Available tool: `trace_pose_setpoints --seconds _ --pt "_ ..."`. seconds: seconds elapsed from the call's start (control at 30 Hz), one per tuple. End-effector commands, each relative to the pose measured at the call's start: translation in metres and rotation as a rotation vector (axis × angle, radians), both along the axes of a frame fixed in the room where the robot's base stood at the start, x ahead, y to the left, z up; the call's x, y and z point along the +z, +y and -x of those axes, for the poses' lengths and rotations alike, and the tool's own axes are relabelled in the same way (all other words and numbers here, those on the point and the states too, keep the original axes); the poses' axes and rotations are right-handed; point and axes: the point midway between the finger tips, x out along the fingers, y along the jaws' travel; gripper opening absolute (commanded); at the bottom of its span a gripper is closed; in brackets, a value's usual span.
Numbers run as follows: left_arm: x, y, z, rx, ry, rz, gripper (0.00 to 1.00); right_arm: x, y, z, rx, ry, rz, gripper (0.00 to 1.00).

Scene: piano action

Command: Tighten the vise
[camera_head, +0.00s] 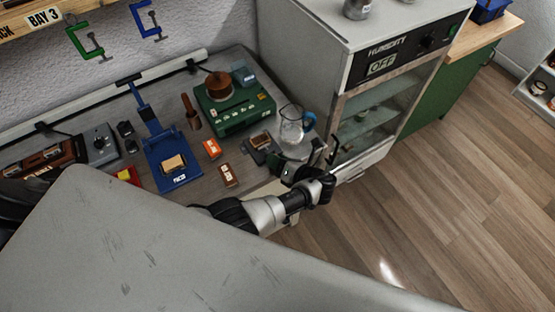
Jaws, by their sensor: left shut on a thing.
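The dark grey vise (274,160) sits at the front right edge of the workbench, below the glass jug. A brown wooden block (260,141) shows at its jaws; I cannot tell how firmly the jaws press on it. My left arm reaches in from the left, below the bench edge. My left gripper (296,175) is at the front end of the vise, shut on what appears to be the vise handle. The handle is mostly hidden by the gripper and wrist. My right gripper is not in view.
A glass jug (292,127) stands just behind the vise. The humidity cabinet (375,110) is close on the right. A blue press (172,165), a green machine (233,107) and small boxes (228,175) lie on the bench. The wooden floor at right is clear.

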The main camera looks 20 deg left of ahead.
Motion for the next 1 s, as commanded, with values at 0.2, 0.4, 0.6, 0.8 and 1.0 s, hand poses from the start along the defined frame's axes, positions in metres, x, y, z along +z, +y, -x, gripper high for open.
trace_pose_setpoints --seconds 0.2,0.4,0.6,0.8,1.0 --pt "0.0009 0.0000 -0.0009 -0.001 -0.003 0.000 0.45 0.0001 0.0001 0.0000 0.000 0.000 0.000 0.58" --pt "0.0001 -0.0003 -0.0006 -0.002 -0.002 0.002 0.58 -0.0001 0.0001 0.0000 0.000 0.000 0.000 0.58" --pt "-0.0011 -0.0007 0.0002 -0.003 0.001 0.004 0.58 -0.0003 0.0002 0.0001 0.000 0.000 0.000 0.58" --pt "-0.0020 -0.0010 0.0008 -0.003 0.002 0.006 0.58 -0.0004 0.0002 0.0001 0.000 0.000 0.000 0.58" --pt "-0.0034 -0.0010 0.0021 -0.002 -0.038 0.041 0.58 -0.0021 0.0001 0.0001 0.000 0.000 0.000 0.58"
